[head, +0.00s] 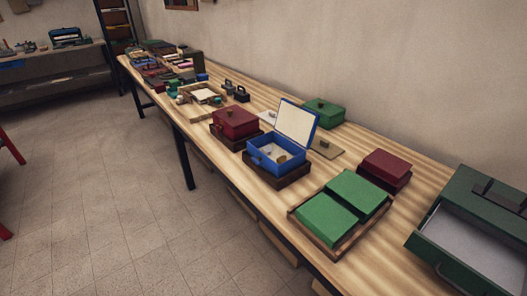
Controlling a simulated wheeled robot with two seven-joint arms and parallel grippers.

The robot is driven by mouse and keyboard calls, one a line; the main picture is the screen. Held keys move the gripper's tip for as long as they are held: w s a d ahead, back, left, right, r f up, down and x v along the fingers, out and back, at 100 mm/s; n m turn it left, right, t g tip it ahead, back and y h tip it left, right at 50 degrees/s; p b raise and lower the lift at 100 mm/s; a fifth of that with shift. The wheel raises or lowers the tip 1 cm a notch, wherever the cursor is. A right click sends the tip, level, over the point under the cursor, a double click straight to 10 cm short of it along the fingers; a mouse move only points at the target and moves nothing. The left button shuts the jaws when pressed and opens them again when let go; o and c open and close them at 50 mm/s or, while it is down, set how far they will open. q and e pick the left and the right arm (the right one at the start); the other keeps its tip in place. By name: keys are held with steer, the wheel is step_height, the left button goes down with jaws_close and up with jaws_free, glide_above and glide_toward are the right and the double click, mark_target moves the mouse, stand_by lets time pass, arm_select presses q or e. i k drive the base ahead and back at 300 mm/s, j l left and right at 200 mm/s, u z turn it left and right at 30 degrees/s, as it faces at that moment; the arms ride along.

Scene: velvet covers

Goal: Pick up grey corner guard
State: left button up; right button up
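I cannot make out a grey corner guard for certain in the head view. An open blue box (263,158) with a pale lining stands at mid-table, and small items lie inside it, too small to identify. Two small dark grey pieces (241,94) stand further back on the table, and their exact kind is unclear. Neither of my grippers is in view.
The long wooden table (405,225) runs along the wall. A tray (335,254) holds two green covered blocks. A red box (235,121), a dark red box (386,165), a green box (323,112) and a large green case (470,244) stand around. Floor (110,200) is clear.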

mark_target(267, 150)
steer(key=i+j+z, duration=0.3)
steer(key=j+z, duration=0.15)
steer(key=i+j+z, duration=0.25)
steer(key=j+z, duration=0.2)
steer(key=j, duration=0.15)
steer(key=i+j+z, duration=0.1)
steer(key=j+z, duration=0.3)
steer(key=j, duration=0.2)
steer(key=j+z, duration=0.45)
steer(key=j, duration=0.25)
steer(key=j+z, duration=0.45)
steer(key=j, duration=0.2)
